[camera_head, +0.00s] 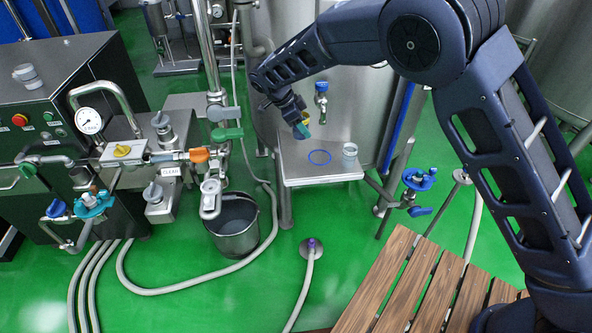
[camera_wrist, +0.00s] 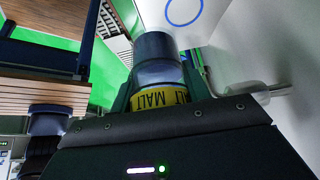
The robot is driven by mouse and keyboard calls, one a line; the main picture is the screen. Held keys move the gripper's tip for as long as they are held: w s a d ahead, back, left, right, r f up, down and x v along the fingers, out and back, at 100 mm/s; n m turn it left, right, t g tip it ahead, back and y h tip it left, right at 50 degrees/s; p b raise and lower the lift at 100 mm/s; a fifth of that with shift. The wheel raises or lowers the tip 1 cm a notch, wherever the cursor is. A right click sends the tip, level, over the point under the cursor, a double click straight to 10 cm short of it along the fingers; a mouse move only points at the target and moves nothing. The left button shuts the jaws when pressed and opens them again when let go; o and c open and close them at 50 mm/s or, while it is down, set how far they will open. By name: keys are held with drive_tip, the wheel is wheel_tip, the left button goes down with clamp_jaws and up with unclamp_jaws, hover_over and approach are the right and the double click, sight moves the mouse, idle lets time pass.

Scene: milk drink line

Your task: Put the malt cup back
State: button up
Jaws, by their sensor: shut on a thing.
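My gripper (camera_head: 301,127) is shut on the malt cup above the small steel shelf. In the wrist view the malt cup (camera_wrist: 160,72) sits between my two fingers, with a yellow band reading MALT (camera_wrist: 158,99) and a dark grey end pointing away from my gripper. In the head view only a small yellow part of the cup shows beside my fingers. A blue ring (camera_head: 319,157) is marked on the shelf (camera_head: 325,177), empty, a little below and right of my gripper. The ring also shows in the wrist view (camera_wrist: 184,10), apart from the cup.
A clear cup (camera_head: 349,152) stands on the shelf, right of the ring. A blue-handled tap (camera_head: 321,92) projects from the tank behind the shelf. A steel bucket (camera_head: 236,222) and hoses lie on the green floor to the left. A slatted wooden surface (camera_head: 425,285) is in front.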

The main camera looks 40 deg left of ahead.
drive_tip(key=a+r, duration=0.2)
drive_tip(key=r, duration=0.1)
drive_tip(key=shift+r, duration=0.15)
wheel_tip(320, 180, down, 20)
drive_tip(key=shift+s+r, duration=0.1)
drive_tip(key=shift+r, duration=0.15)
drive_tip(key=shift+f, duration=0.1)
drive_tip(key=o, duration=1.2)
drive_tip(key=v, duration=1.2)
